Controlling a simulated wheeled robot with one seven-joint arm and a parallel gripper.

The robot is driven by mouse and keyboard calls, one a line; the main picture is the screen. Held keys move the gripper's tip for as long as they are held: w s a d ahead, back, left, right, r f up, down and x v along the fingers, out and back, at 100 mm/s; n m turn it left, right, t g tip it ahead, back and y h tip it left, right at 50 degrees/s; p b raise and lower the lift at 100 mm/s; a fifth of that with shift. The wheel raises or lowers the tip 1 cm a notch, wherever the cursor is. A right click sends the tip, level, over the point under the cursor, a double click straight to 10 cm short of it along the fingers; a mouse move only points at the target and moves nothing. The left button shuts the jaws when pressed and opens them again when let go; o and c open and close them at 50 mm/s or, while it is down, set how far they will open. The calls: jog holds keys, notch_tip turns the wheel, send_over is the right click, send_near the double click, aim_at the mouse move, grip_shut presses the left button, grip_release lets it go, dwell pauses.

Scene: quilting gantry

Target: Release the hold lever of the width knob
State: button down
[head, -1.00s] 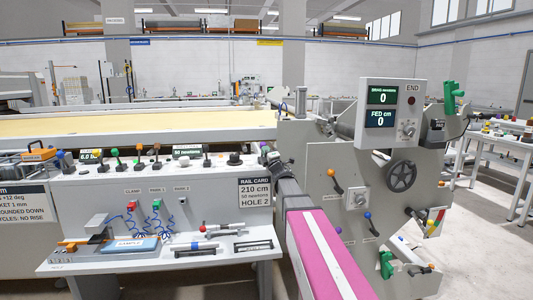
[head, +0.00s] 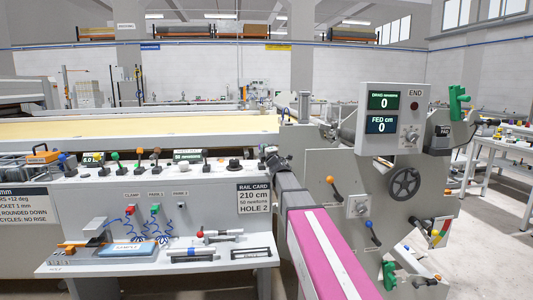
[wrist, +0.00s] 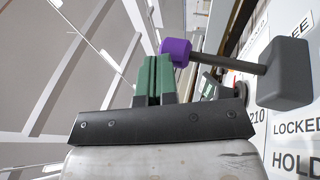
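In the wrist view the hold lever has a purple knob (wrist: 175,51), a dark rod and a grey block (wrist: 286,74) at its right end. The rod lies nearly level across the picture, sloping slightly down to the right. My gripper (wrist: 155,60) has its green fingers together with only a thin line between them. Their tips are just left of and below the purple knob, with nothing visible between them. I cannot tell whether they touch it. In the head view my gripper (head: 272,160) is at the panel's right end, and the lever cannot be made out. A black round knob (head: 235,166) is left of it.
A label with the words LOCKED and HOLD (wrist: 296,128) is partly cut off behind the lever. The rail card (head: 253,197) hangs below the panel. Several coloured levers stand to the left. The END display box (head: 392,118) and handwheel (head: 404,183) are to the right.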

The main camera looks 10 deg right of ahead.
jog(key=shift+w+r, duration=0.2)
jog(key=shift+w, duration=1.05)
jog(key=shift+w+r, duration=0.15)
jog(key=shift+w, duration=1.15)
jog(key=shift+r, duration=0.1)
